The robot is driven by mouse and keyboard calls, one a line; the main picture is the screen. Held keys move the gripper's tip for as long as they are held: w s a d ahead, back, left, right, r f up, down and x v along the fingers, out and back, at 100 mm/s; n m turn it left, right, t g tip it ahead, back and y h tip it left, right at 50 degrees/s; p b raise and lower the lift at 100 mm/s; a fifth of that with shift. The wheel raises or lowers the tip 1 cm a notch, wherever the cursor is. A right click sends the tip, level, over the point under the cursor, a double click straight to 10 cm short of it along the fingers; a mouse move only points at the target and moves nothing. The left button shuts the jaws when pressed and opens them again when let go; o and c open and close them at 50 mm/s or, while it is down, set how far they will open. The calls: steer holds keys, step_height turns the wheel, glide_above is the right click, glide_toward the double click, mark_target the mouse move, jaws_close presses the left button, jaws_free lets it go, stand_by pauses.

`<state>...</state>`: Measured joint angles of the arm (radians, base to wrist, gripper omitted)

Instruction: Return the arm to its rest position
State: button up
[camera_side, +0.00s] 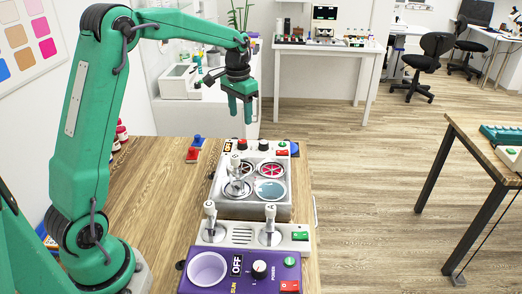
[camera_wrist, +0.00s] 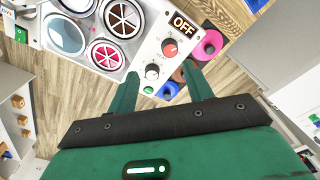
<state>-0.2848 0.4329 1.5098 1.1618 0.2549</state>
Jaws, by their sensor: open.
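My gripper (camera_side: 240,108) hangs fingers-down in the side view, raised above the far end of the wooden table (camera_side: 150,190). Its two green fingers are apart and nothing is between them. In the wrist view my gripper (camera_wrist: 162,83) also shows with its fingers spread. Beyond the fingertips lies the grey panel (camera_wrist: 140,40) with knobs, an OFF sign and round coloured windows. In the side view the same grey panel (camera_side: 225,208) sits below and nearer than the gripper. My green arm is bent high over the table's left side.
A purple box (camera_side: 225,284) with a white cup and an OFF sign stands at the table's near end. A grey lever unit (camera_side: 242,236) stands behind it. Small red (camera_side: 193,155) and blue (camera_side: 198,140) pieces lie near the far edge. The air around my gripper looks clear.

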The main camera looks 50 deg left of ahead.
steer(key=s+d+r+t, duration=0.1)
steer(key=s+d+r, duration=0.4)
steer(key=s+r, duration=0.1)
steer(key=s+d+t, duration=0.2)
steer(key=s+d, duration=0.2)
steer(key=s, duration=0.6)
steer(key=s+d+t, duration=0.2)
steer(key=s+d, duration=0.3)
steer(key=s, duration=0.5)
